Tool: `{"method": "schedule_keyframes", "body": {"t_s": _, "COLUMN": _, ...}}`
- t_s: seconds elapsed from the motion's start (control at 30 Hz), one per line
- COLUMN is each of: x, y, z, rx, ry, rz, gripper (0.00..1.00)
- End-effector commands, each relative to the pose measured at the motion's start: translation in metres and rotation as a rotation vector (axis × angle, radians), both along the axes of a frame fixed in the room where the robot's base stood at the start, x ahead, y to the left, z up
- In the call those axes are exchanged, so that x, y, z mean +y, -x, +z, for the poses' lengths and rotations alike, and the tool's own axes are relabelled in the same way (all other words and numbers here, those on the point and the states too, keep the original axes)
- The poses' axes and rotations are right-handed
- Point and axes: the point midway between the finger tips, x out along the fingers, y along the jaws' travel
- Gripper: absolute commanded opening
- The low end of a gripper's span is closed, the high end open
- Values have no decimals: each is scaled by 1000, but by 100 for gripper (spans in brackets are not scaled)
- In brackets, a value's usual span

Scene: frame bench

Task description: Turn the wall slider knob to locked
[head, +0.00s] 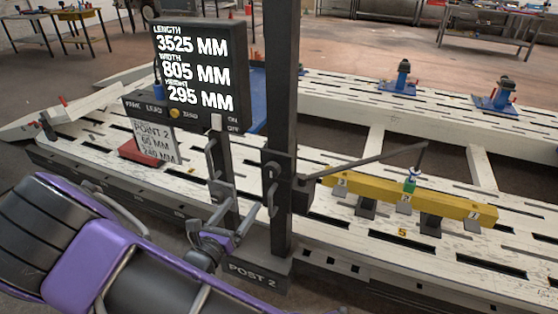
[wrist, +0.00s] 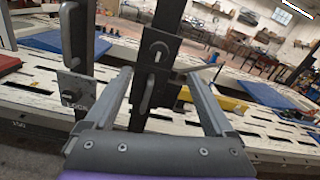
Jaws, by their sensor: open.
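A dark slider block (head: 284,182) rides on the upright black post (head: 283,95) in the head view. Its round knob (head: 270,172) faces me, with a bar handle (head: 272,198) just below. In the wrist view the slider block (wrist: 157,55) is straight ahead, with the knob (wrist: 158,47) near its top and the bar handle (wrist: 148,92) below. I cannot read whether the knob stands at locked. My gripper (head: 222,240) is low and left of the block. In the wrist view my gripper (wrist: 160,76) is open and empty; its fingers appear either side of the handle, apart from it.
A second, thinner post with a handle (head: 212,160) stands left, below the display box (head: 198,70) reading 3525, 805 and 295 MM. A thin arm (head: 370,160) reaches right from the block over a yellow beam (head: 410,196). The slotted white bench (head: 330,225) lies behind.

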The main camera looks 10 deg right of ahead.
Motion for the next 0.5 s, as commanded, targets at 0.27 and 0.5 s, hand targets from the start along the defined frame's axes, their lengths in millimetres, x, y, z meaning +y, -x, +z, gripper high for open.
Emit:
{"method": "schedule_keyframes", "body": {"t_s": 0.27, "x": -7, "y": -4, "z": -18, "rx": 7, "ry": -4, "rz": 18, "gripper": 89}}
{"method": "schedule_keyframes", "body": {"t_s": 0.5, "x": -35, "y": -41, "z": -17, "rx": 6, "ry": -1, "rz": 15, "gripper": 89}}
